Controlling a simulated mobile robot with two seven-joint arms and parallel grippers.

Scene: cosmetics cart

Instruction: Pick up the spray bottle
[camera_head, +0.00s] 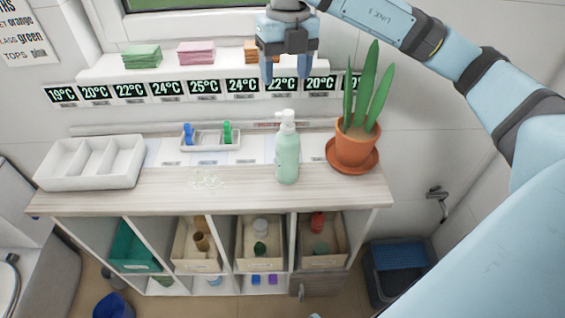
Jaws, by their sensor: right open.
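The spray bottle (287,152) is pale green with a white pump head. It stands upright on the wooden top of the cabinet, right of the middle. My right gripper (285,72) hangs above and behind it in the picture, with its fingers pointing down. The fingers are apart with nothing between them, and the gripper does not touch the bottle. My right arm reaches in from the right edge. My left gripper is not in the head view.
A potted plant (354,146) on an orange saucer stands right of the bottle. A white divided tray (92,165) sits at the left end, and a small tray (209,139) with blue and green items lies behind. Folded cloths (197,53) rest on the shelf above. The cabinet top (160,187) has free room at centre left.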

